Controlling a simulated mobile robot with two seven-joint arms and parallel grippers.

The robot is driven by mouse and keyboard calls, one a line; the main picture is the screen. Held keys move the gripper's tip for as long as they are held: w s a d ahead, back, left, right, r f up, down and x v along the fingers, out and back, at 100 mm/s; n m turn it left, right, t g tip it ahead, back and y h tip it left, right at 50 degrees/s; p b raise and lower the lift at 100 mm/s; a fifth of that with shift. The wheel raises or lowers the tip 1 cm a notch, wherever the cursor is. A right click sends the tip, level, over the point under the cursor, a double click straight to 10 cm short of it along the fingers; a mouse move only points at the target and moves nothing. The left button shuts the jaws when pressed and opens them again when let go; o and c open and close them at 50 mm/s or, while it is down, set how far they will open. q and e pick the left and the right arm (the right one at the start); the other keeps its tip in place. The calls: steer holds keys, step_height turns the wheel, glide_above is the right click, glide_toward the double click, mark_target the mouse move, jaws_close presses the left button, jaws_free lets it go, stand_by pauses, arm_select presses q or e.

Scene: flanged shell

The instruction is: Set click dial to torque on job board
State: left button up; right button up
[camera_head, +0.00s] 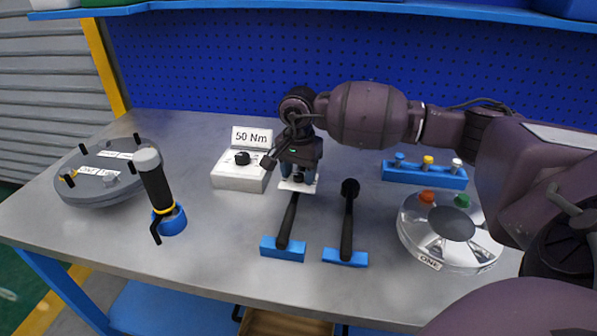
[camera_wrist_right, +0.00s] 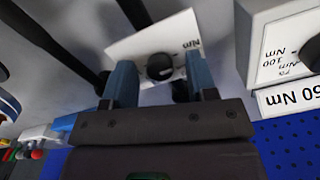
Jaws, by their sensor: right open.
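My right gripper (camera_head: 298,178) points down at the middle of the table. In the right wrist view its blue fingers (camera_wrist_right: 160,85) are open, one on each side of a small black knob (camera_wrist_right: 160,67) on a white plate marked "Nm". I cannot tell whether they touch the knob. The white plate (camera_head: 285,186) lies at the far end of a black-handled tool (camera_head: 288,222), mostly hidden by the gripper. Left of it stands a white box (camera_head: 238,179) with a black dial (camera_head: 242,158) and a "50 Nm" sign (camera_head: 252,137) behind. My left gripper is not in view.
A second black tool (camera_head: 347,222) stands beside the first, each at a blue block. A silver flanged shell (camera_head: 450,232) is at right, a grey disc (camera_head: 95,175) at left. A blue rack (camera_head: 425,175) holds coloured pegs. A black-and-grey tool (camera_head: 155,180) stands in a blue ring.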

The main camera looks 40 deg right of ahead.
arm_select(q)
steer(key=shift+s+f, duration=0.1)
arm_select(e)
steer(key=shift+c, duration=0.4)
steer(key=c, duration=0.8)
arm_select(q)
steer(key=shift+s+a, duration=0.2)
arm_select(e)
steer(key=shift+c, duration=0.2)
